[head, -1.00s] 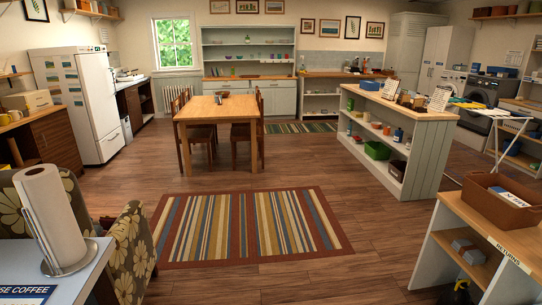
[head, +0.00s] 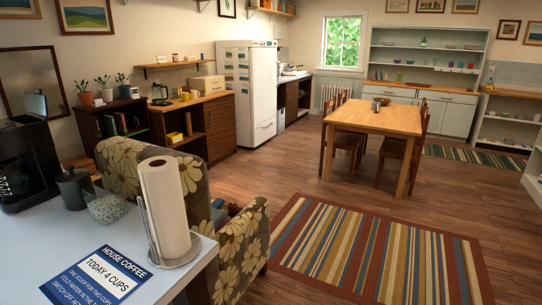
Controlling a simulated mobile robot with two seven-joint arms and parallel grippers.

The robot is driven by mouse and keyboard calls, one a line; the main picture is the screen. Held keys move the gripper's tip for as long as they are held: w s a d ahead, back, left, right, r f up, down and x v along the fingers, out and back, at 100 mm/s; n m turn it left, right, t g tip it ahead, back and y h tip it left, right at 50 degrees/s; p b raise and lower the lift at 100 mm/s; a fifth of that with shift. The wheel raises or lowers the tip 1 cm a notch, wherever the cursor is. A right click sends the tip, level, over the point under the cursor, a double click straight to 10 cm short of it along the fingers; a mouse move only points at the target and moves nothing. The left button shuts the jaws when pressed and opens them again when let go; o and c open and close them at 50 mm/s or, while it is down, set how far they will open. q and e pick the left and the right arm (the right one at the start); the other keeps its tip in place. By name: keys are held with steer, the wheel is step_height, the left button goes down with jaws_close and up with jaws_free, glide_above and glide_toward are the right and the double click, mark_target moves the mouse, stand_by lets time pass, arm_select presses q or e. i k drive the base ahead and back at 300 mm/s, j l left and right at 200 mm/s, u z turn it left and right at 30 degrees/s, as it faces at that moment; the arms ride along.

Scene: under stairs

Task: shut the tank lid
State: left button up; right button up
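A black coffee machine (head: 28,168) stands on the light counter at the left edge of the head view, partly cut off by the frame. A blue and white sign (head: 98,275) reading "House Coffee, today 4 cups" lies on the counter in front. Neither of my grippers is in view.
On the counter (head: 178,277) are a dark lidded canister (head: 72,188), a patterned bowl (head: 108,208) and a paper towel roll (head: 165,205) on a wire stand. A floral armchair (head: 235,250) stands behind it. The striped rug (head: 370,255) is clear.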

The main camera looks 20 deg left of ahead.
mark_target(36, 103)
steer(key=i+u, duration=0.25)
steer(key=u, duration=0.15)
steer(key=i+l+u, duration=0.2)
steer(key=u, duration=0.25)
steer(key=i+l+u, duration=0.2)
steer(key=u, duration=0.2)
steer(key=i+l+u, duration=0.15)
steer(key=l+u, duration=0.15)
steer(key=u, duration=0.15)
steer(key=i+l+u, duration=0.15)
steer(key=l+u, duration=0.25)
steer(key=i+l+u, duration=0.1)
steer(key=l+u, duration=0.15)
steer(key=i+l+u, duration=0.1)
steer(key=l+u, duration=0.15)
steer(key=l, duration=0.15)
